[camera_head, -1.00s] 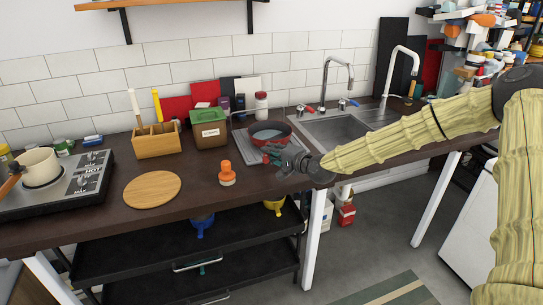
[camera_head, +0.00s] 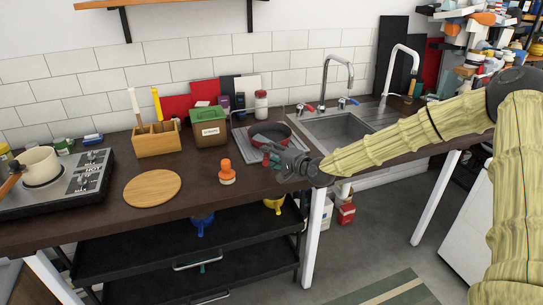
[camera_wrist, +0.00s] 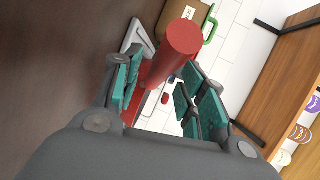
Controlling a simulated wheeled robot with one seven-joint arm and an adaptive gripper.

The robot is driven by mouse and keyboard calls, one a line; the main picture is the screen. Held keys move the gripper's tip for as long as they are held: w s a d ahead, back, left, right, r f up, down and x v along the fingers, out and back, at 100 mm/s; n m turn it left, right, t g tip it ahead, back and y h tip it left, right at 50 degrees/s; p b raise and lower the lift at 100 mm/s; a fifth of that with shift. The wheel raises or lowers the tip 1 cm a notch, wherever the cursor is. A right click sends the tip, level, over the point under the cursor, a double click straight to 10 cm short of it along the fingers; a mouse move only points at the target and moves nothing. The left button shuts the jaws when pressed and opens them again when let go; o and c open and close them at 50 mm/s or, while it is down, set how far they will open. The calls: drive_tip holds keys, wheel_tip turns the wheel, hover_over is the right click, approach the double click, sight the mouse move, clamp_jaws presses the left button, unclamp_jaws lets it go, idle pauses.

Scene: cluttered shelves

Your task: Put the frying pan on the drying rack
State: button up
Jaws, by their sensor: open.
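The frying pan (camera_head: 283,131), red outside with a dark inside, sits on the grey drying rack (camera_head: 239,134) left of the sink. My gripper (camera_head: 268,156) is at the pan's near side, over the counter's front part. In the wrist view a thick red cylinder (camera_wrist: 172,58), which looks like the pan's handle, lies between the green-padded fingers. The fingers are open, with a gap visible on the handle's right side. The rack's pale edge also shows in the wrist view (camera_wrist: 138,32). My gripper hides part of the pan's near side and of the rack.
The sink (camera_head: 338,128) with its faucet is to the right. An orange-topped bottle (camera_head: 226,172) and round wooden board (camera_head: 152,188) are to the left, with bare counter between.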

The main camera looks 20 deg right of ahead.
drive_tip(key=b+v, duration=0.1)
drive_tip(key=v, duration=1.1)
drive_tip(key=s+a+f+n+g+h, duration=0.1)
drive_tip(key=s+a+f+n+g, duration=0.2)
drive_tip(key=s+f, duration=0.45)
drive_tip(key=s+a+f+n+g, duration=0.15)
drive_tip(key=s+a+f, duration=0.25)
drive_tip(key=f, duration=0.6)
drive_tip(key=s+a+f+n+g+h, duration=0.1)
drive_tip(key=s+a+f+g, duration=0.25)
drive_tip(key=s+f, duration=0.4)
drive_tip(key=s+f+n+g+h, duration=0.1)
drive_tip(key=s+f+n+g, duration=0.1)
drive_tip(key=s+f, duration=0.3)
drive_tip(key=s+d+f+n+g+h, duration=0.1)
drive_tip(key=s+f, duration=0.3)
drive_tip(key=s, duration=0.9)
drive_tip(key=s+f+n+g+h, duration=0.2)
drive_tip(key=s+f, duration=0.3)
drive_tip(key=s, duration=0.4)
drive_tip(key=shift+s+d+f+n+g, duration=0.15)
drive_tip(key=shift+d+f+n+g, duration=0.2)
drive_tip(key=shift+n+g, duration=0.4)
drive_tip(key=shift+r+p, duration=0.5)
drive_tip(key=shift+r, duration=0.1)
